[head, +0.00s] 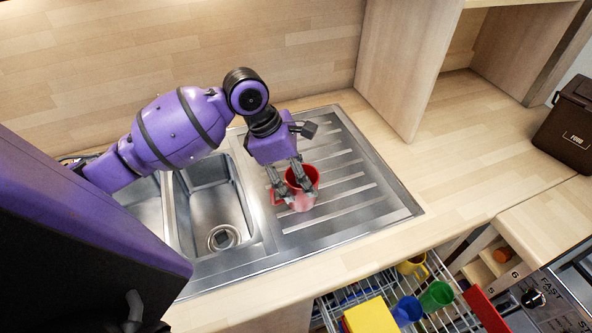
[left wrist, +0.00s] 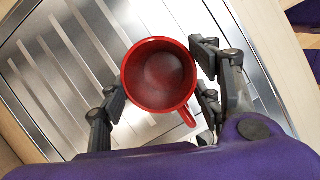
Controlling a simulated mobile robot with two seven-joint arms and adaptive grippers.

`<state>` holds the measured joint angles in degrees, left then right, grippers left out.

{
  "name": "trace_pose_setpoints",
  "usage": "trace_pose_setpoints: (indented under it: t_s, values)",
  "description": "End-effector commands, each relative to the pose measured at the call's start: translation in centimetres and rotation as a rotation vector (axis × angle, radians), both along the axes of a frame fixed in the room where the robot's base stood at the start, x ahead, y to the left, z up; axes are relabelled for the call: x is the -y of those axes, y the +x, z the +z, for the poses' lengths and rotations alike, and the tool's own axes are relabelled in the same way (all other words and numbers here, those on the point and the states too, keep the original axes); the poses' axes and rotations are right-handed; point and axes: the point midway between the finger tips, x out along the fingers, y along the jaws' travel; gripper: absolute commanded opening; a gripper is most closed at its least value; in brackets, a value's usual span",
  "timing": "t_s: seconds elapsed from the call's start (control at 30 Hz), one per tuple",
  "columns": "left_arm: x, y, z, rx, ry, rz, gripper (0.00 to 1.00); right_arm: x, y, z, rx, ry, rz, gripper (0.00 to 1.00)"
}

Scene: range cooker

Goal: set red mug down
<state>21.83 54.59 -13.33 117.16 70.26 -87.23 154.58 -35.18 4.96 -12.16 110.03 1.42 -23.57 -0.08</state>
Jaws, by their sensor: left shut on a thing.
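The red mug (head: 302,178) is over the ribbed metal drainboard, to the right of the sink bowl. It looks upright. In the left wrist view the red mug (left wrist: 159,75) shows its open rim and empty inside, with its handle toward the lower right. My left gripper (head: 292,194) is shut on the mug, with fingers on either side of it; it also shows in the left wrist view (left wrist: 160,95). I cannot tell whether the mug's base touches the drainboard (head: 355,199). My right gripper is not in view.
The sink bowl (head: 210,200) is left of the mug. An open dishwasher rack below the counter's front edge holds a yellow mug (head: 411,267), a green mug (head: 436,296) and a blue mug (head: 407,311). A wooden panel (head: 408,65) stands behind right. A dark bin (head: 567,128) is far right.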

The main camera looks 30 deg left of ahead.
Motion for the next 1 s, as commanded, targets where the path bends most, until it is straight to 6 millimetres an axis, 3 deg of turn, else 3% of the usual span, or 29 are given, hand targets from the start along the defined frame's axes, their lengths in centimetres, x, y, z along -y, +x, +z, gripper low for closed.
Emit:
trace_pose_setpoints:
  t_s: [0.27,0.3,0.4,0.77,1.0]
  values:
    - [0.0,0.0,-0.3,0.0,-0.001,0.0,0.04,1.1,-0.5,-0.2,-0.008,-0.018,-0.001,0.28]
    - [0.0,0.0,-0.3,-0.001,0.0,0.0,0.64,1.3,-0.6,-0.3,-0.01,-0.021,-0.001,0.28]
    - [0.0,0.0,-0.3,-0.001,0.0,0.0,0.77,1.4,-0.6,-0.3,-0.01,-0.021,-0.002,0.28]
    - [0.0,0.0,-0.1,0.0,0.0,-0.001,0.77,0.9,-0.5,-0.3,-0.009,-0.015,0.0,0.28]
    - [-1.2,-0.4,3.0,0.002,0.002,0.0,0.77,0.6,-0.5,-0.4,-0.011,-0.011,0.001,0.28]
